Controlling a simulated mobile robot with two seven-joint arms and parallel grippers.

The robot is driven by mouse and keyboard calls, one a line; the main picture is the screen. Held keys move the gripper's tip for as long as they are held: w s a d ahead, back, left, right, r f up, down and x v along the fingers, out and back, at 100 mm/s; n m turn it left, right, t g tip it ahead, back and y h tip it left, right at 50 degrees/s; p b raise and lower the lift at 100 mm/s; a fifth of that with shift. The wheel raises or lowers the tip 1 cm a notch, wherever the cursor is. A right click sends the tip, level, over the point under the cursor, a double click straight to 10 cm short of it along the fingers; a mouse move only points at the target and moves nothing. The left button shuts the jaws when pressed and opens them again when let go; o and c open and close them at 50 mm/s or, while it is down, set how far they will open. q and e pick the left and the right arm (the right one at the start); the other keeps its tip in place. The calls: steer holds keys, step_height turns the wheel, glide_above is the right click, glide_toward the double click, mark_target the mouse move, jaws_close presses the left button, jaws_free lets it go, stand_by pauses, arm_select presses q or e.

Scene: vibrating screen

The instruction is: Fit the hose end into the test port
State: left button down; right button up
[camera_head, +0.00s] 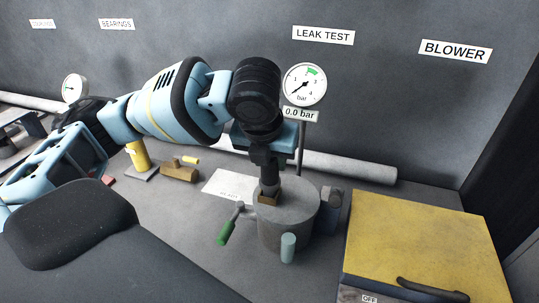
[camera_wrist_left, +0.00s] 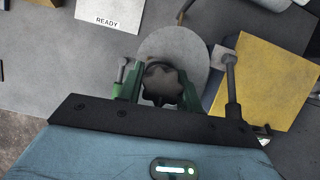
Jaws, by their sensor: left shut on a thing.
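My left gripper (camera_head: 268,190) points down at the top of a round grey drum (camera_head: 274,231). In the left wrist view, its green-edged fingers (camera_wrist_left: 160,85) are closed around a dark, lobed knob (camera_wrist_left: 162,84), with the drum's pale top (camera_wrist_left: 190,48) behind it. The knob is mostly hidden by the fingers in the head view. A green-handled lever (camera_head: 229,226) sticks out at the drum's left. A pale teal cylinder (camera_head: 288,247) stands at its front. I cannot tell which part is the hose end or the test port. My right gripper is not in view.
A gauge (camera_head: 304,84) under the LEAK TEST sign reads 0.0 bar. A yellow-topped box (camera_head: 423,239) with a black handle stands close at right. A white READY card (camera_head: 229,185) lies behind the drum at left. A grey pipe (camera_head: 349,167) runs along the wall.

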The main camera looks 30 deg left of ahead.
arm_select(q)
steer(key=shift+f, duration=0.7)
steer(key=c, duration=0.9)
jaws_free()
steer(key=shift+o, duration=0.2)
steer(key=a+v, duration=0.1)
steer(key=v, duration=0.6)
steer(key=shift+d+r, duration=0.4)
steer(key=shift+d, duration=0.15)
steer(key=shift+s+f, duration=0.1)
steer(key=shift+s, duration=0.1)
